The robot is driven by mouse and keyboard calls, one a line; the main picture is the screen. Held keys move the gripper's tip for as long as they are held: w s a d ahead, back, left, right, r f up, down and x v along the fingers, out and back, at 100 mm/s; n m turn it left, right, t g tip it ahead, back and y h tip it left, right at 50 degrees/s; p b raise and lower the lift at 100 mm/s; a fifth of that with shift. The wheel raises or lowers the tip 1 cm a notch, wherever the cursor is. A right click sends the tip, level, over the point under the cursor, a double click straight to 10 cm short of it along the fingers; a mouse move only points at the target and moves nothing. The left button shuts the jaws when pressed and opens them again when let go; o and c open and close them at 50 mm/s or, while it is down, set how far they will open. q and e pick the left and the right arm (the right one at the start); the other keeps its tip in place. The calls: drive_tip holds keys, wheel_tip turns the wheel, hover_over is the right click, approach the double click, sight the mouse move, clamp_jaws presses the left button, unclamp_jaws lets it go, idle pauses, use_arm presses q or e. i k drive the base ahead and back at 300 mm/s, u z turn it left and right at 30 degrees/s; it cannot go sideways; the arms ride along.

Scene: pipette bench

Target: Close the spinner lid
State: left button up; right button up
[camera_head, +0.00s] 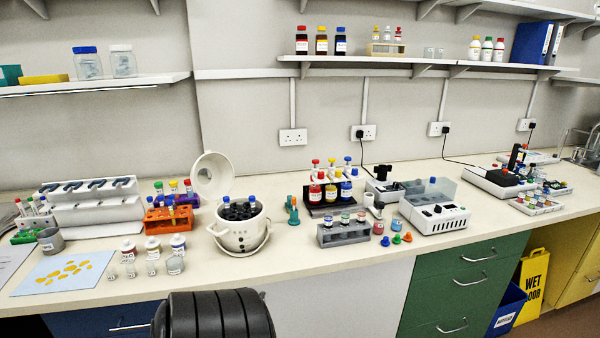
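The spinner (240,236) is a white, round, pot-like device standing on the bench left of centre. Its lid (212,175) is open, standing upright at the back left of the rim, with its round inner face showing. Inside the spinner is a dark rotor (240,211) with tubes, a few with blue caps. A thin handle loops around its front. Neither of my grippers shows in the head view.
A grey tube rack (343,234) stands right of the spinner. An orange rack (171,220) and small capped jars (152,247) stand to its left. A black ribbed object (213,315) rises below the bench's front edge. The wall shelf (430,64) is well above.

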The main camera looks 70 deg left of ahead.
sight(222, 171)
drive_tip(key=z, duration=1.05)
drive_tip(key=k, duration=2.8)
drive_tip(key=u, duration=2.3)
drive_tip(key=k, duration=0.5)
drive_tip(key=z, duration=0.6)
drive_tip(key=i, duration=0.45)
drive_tip(key=z, duration=0.45)
